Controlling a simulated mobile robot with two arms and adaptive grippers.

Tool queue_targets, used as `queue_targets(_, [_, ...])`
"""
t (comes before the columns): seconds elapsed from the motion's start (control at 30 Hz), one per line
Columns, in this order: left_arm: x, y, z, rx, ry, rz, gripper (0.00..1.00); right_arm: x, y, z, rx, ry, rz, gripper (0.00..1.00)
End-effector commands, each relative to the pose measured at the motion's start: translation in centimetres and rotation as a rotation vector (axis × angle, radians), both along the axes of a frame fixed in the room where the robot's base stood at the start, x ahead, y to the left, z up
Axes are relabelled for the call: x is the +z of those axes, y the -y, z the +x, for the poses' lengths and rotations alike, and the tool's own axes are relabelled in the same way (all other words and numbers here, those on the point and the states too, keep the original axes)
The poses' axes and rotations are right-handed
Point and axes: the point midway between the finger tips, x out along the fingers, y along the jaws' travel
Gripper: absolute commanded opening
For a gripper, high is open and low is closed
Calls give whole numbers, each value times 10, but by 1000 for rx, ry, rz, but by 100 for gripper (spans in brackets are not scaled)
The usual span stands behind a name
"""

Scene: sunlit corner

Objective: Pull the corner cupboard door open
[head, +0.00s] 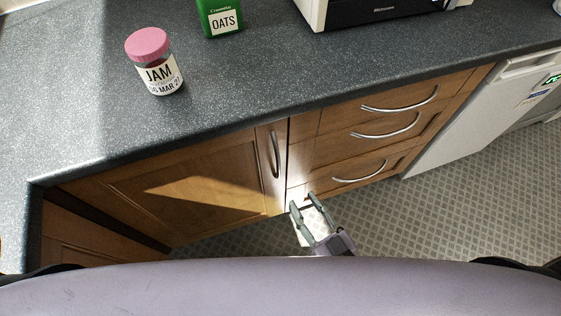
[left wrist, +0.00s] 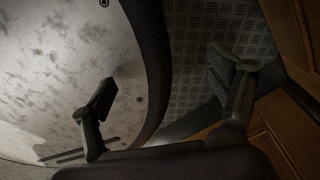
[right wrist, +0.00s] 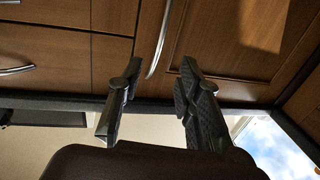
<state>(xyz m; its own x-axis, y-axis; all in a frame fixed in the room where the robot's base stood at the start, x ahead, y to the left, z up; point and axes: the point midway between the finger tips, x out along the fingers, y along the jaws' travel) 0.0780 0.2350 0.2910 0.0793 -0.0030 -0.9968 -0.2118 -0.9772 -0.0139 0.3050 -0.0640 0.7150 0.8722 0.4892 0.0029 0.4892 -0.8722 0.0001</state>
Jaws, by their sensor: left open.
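The corner cupboard door (head: 150,195) is a wooden panel under the worktop in the head view, with a sunlit patch; it looks shut. Its upright curved metal handle (head: 275,155) is at the door's right edge. My right gripper (head: 302,200) is open and empty, low and slightly right of the handle. In the right wrist view the handle (right wrist: 159,45) shows between the directions of the two spread fingers of the right gripper (right wrist: 160,68); contact is not visible. My left gripper (left wrist: 160,80) is open and empty in the left wrist view, and hidden in the head view.
Several drawers (head: 370,135) with metal handles are right of the door, then a white appliance (head: 470,110). A jam jar (head: 155,62), a green oats box (head: 220,18) and a microwave (head: 375,10) stand on the worktop (head: 90,100). The tiled floor (head: 440,200) is clear.

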Motion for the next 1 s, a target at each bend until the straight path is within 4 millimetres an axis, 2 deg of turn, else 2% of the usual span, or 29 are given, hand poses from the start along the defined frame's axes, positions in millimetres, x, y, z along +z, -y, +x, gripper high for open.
queue_targets(0.03, [1,0,0,0,0,0,81,2,-6,12,-1,5,2,33])
queue_targets(0.3, [4,1,5,0,8,-2,81,2,-35,64,-1,3,1,33])
queue_targets(0.5, [5,1,11,-1,16,-2,81,1,-53,95,0,1,0,33])
queue_targets(0.7, [5,1,11,-1,17,-3,81,0,-62,111,-1,0,0,33])
queue_targets(1.0, [5,1,10,-1,16,-2,81,-1,-63,114,0,-3,-1,33])
